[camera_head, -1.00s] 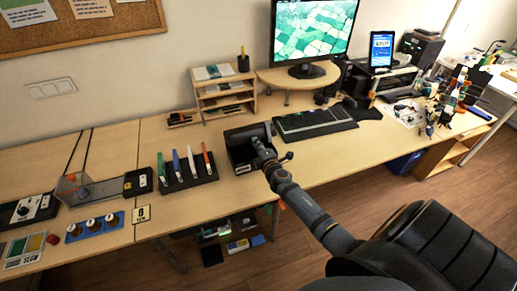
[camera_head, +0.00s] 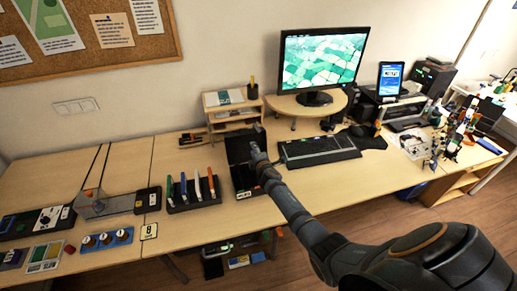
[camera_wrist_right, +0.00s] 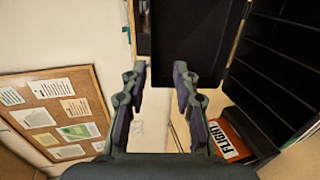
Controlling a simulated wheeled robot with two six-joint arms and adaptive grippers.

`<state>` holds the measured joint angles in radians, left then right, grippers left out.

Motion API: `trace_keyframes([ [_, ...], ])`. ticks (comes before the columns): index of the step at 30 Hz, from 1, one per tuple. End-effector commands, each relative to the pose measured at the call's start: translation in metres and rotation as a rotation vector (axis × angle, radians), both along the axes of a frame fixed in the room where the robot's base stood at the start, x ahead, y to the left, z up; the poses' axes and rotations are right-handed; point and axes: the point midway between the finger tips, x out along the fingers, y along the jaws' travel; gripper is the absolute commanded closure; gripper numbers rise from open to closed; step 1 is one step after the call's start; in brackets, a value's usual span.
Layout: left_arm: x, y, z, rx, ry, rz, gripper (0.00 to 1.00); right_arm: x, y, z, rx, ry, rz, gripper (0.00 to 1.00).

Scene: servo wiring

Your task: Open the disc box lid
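The black disc box (camera_head: 246,180) stands on the desk left of the keyboard, with a small white label on its front. Its lid (camera_head: 238,147) is up, standing at the back of the box. In the right wrist view the dark lid (camera_wrist_right: 187,35) is just beyond my fingertips, and the slotted inside of the box (camera_wrist_right: 272,70) shows on the right. My right gripper (camera_head: 256,150) is at the lid's right side. In the wrist view its fingers (camera_wrist_right: 158,75) are spread with nothing clearly between them; whether they touch the lid is unclear. My left gripper is not in view.
An orange item marked FLIGHT (camera_wrist_right: 228,137) is by the box. A small wooden shelf (camera_head: 234,112) is behind.

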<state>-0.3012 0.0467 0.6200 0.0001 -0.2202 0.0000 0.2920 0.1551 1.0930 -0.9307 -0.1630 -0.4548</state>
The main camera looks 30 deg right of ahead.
Motion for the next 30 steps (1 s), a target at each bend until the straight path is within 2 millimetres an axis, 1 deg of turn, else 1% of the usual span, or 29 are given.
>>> trace_keyframes([
  [3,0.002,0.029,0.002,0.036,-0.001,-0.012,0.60,0.000,0.000,0.000,0.000,0.000,0.000,0.71],
  [4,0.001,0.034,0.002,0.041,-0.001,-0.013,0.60,0.000,0.000,0.000,0.000,0.000,-0.001,0.71],
  [8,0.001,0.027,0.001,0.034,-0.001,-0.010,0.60,-0.006,0.001,0.001,-0.001,0.000,-0.001,0.71],
  [11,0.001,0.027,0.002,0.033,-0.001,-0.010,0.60,-0.019,0.005,0.004,-0.001,-0.001,-0.002,0.71],
  [21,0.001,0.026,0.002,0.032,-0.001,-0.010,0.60,-0.087,0.031,0.025,-0.007,0.001,0.000,0.71],
  [24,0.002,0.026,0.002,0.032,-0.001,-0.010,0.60,-0.101,0.036,0.029,-0.010,0.000,0.001,0.71],
  [27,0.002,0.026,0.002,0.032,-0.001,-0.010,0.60,-0.110,0.039,0.033,-0.012,0.000,0.000,0.71],
  [30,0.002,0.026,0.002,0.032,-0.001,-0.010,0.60,-0.113,0.040,0.034,-0.012,0.001,-0.001,0.71],
])
